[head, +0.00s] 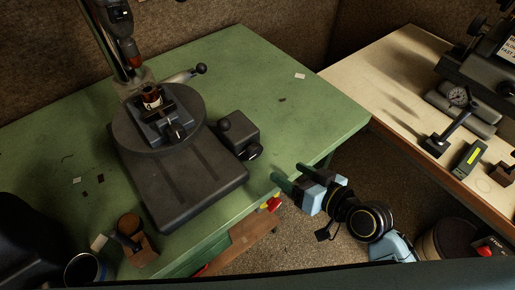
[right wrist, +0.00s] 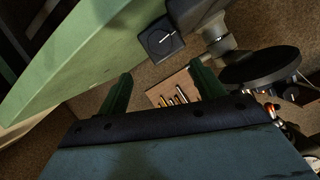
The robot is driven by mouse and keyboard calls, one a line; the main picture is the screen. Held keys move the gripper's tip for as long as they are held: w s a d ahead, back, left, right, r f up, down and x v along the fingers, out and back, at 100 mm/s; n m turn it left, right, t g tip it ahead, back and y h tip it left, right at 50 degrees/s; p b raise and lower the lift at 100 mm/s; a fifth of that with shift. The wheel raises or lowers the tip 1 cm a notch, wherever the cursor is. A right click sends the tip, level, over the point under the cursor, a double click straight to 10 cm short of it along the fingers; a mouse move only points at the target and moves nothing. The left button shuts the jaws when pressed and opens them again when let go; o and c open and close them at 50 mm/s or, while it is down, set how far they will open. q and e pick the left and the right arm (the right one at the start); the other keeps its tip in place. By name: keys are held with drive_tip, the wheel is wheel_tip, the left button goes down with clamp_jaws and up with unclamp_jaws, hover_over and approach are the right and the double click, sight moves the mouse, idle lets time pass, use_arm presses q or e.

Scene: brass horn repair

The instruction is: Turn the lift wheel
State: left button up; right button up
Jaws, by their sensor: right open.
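A drill press with a dark round table (head: 125,133) and a heavy dark base (head: 188,190) stands on the green bench. A dark block (head: 240,128) with rounded knobs sits to the right of its base; I take this to be the lift wheel's unit, but no clear wheel rim shows. My right gripper (head: 287,172) is open and empty beside the bench's right edge, apart from the block and to its lower right. Its two green fingers also show in the right wrist view (right wrist: 160,72), spread apart with nothing between them. My left gripper is not in view.
The green bench (head: 260,65) is mostly clear at the back right. A wooden block (head: 139,250) and a dark cup (head: 84,270) stand at the front left.

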sight(257, 153)
drive_tip(key=x, duration=1.3)
drive_tip(key=shift+r, duration=0.1)
drive_tip(key=shift+c, duration=0.2)
drive_tip(key=c, duration=0.9)
drive_tip(key=shift+c, duration=0.2)
drive_tip(key=shift+b, duration=0.3)
drive_tip(key=shift+w+m+g+y+b, duration=0.1)
drive_tip(key=shift+m+g+y+b, duration=0.2)
drive_tip(key=shift+m+y+b, duration=0.55)
drive_tip(key=shift+d+m+y+b, duration=0.1)
drive_tip(key=shift+m+y+b, duration=0.65)
drive_tip(key=shift+m, duration=0.8)
